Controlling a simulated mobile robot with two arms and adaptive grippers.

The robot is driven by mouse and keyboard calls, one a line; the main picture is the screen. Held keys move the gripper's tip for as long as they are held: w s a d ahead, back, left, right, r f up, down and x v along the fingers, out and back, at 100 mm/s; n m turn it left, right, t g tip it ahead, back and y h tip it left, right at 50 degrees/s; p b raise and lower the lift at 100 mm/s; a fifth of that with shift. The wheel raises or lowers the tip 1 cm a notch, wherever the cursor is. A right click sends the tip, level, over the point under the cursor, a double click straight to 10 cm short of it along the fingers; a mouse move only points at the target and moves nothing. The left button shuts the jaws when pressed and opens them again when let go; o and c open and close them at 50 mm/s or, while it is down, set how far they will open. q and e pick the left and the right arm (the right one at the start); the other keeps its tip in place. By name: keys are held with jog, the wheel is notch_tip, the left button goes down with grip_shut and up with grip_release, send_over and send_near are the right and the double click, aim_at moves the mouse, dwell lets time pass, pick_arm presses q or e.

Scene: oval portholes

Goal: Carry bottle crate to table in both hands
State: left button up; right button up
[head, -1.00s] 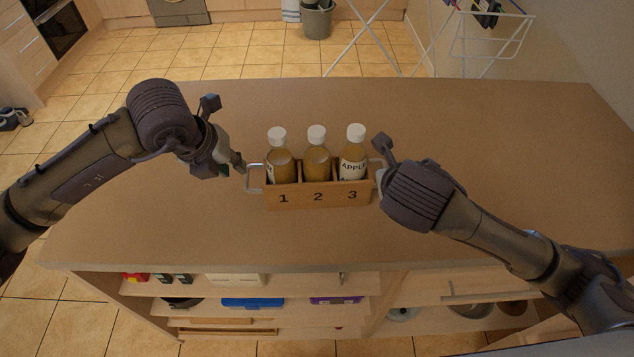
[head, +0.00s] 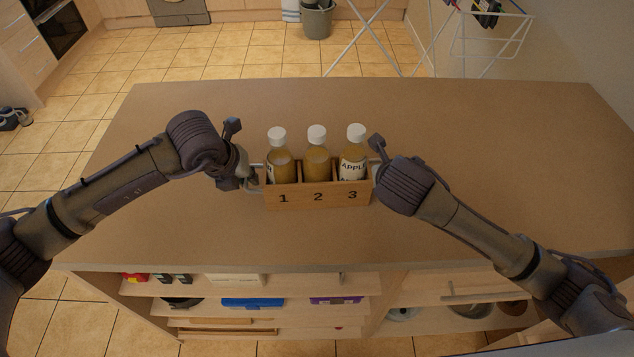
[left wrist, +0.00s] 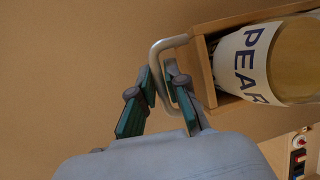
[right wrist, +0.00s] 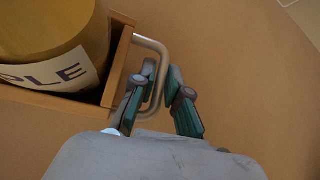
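The wooden bottle crate (head: 318,195) stands upright on the brown-topped table (head: 480,160), marked 1, 2, 3 on its front. It holds three white-capped bottles; the right one (head: 353,170) has an apple label, and a pear label (left wrist: 250,62) shows in the left wrist view. My left gripper (head: 252,178) is at the crate's left end; in the left wrist view its fingers (left wrist: 159,74) are closed on the metal handle (left wrist: 168,43). My right gripper (head: 374,165) is at the right end; in the right wrist view its fingers (right wrist: 161,72) are closed on that handle (right wrist: 151,42).
The tabletop is bare around the crate. Shelves below its front edge hold boxes, including a blue one (head: 252,302). Beyond are a tiled floor (head: 240,60), a grey bucket (head: 317,22) and a white drying rack (head: 480,50).

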pick_arm(q)
grip_shut()
pick_arm(e)
grip_shut()
